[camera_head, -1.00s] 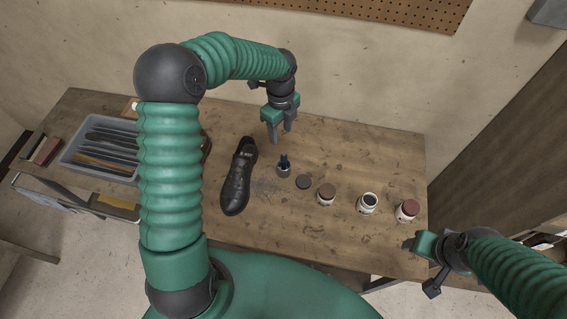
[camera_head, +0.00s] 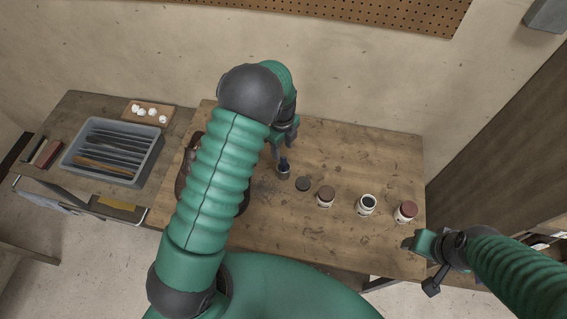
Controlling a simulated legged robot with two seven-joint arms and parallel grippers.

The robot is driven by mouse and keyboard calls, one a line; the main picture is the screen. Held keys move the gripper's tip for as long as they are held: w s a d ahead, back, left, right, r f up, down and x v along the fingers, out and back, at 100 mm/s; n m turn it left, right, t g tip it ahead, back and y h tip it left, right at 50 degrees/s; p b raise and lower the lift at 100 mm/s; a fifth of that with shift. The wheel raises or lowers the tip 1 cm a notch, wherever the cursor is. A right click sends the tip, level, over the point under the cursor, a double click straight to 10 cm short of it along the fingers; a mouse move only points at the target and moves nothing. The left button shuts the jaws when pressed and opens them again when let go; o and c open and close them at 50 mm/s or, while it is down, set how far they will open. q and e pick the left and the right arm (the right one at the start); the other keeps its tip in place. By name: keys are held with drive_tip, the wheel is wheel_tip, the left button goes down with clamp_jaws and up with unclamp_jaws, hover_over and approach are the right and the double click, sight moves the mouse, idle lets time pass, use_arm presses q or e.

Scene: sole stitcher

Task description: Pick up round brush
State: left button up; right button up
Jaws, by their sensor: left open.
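A small dark upright piece with a grey lower part, which looks like the round brush (camera_head: 283,170), stands on the wooden table. My left gripper (camera_head: 281,152) is open just above and behind it in the head view, its fingers pointing down. The fingertips overlap the brush's top in the picture; I cannot tell whether they touch it.
A dark lid (camera_head: 303,184) lies right of the brush. Jars with brown lids (camera_head: 326,195) (camera_head: 406,210) and an open jar (camera_head: 367,204) stand further right. My left arm hides most of a dark shoe. A grey tool tray (camera_head: 70,157) stands left. The table's back right is clear.

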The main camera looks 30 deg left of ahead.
sight(284, 157)
use_arm(q)
drive_tip(key=shift+f, duration=0.4)
drive_tip(key=f+p, duration=0.1)
drive_tip(key=f, duration=0.2)
drive_tip(key=f+p, duration=0.1)
drive_tip(key=shift+s+d+f+p, duration=0.15)
drive_tip(key=shift+d+f+p, duration=0.15)
drive_tip(key=shift+d+p, duration=0.05)
drive_tip(key=shift+f, duration=0.3)
drive_tip(key=shift+a, duration=0.1)
drive_tip(key=c, duration=0.8)
clamp_jaws()
